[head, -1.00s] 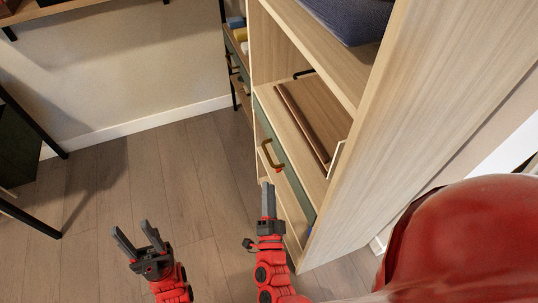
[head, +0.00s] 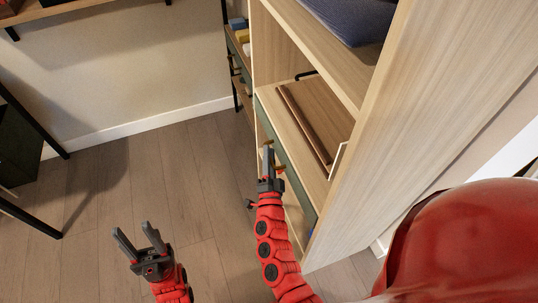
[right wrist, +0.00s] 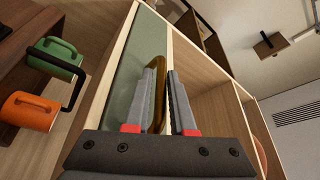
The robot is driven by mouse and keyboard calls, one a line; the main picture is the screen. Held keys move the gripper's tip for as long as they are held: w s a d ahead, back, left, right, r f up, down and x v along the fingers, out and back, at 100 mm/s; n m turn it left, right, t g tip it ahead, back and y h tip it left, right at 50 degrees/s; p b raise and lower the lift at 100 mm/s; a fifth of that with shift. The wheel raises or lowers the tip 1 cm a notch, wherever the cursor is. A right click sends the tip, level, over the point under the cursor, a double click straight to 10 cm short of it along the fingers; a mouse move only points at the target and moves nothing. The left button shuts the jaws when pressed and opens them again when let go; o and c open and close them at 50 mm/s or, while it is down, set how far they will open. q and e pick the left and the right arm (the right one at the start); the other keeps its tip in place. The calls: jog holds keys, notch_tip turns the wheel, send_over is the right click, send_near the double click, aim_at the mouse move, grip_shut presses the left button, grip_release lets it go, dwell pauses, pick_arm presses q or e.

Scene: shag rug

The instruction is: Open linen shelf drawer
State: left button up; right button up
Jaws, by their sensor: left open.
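The linen shelf (head: 415,110) is a light wood unit at the right of the head view. Its green-fronted drawer (head: 268,126) looks closed; its green front (right wrist: 142,50) also shows in the right wrist view. The drawer has a brass handle (right wrist: 160,72). My right gripper (head: 268,152) is at that handle. In the right wrist view its two fingers (right wrist: 165,80) stand apart with the handle between them, close to the left finger. I cannot tell whether they touch it. My left gripper (head: 133,231) is open and empty above the floor.
A blue folded cloth (head: 352,18) lies on the upper shelf. A dark-framed shelf (head: 238,60) stands behind the unit. A green mug (right wrist: 55,58) and an orange mug (right wrist: 30,112) show in the right wrist view. The wooden floor (head: 130,185) at the left is clear.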

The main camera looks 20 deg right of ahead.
grip_shut()
dwell(1.2)
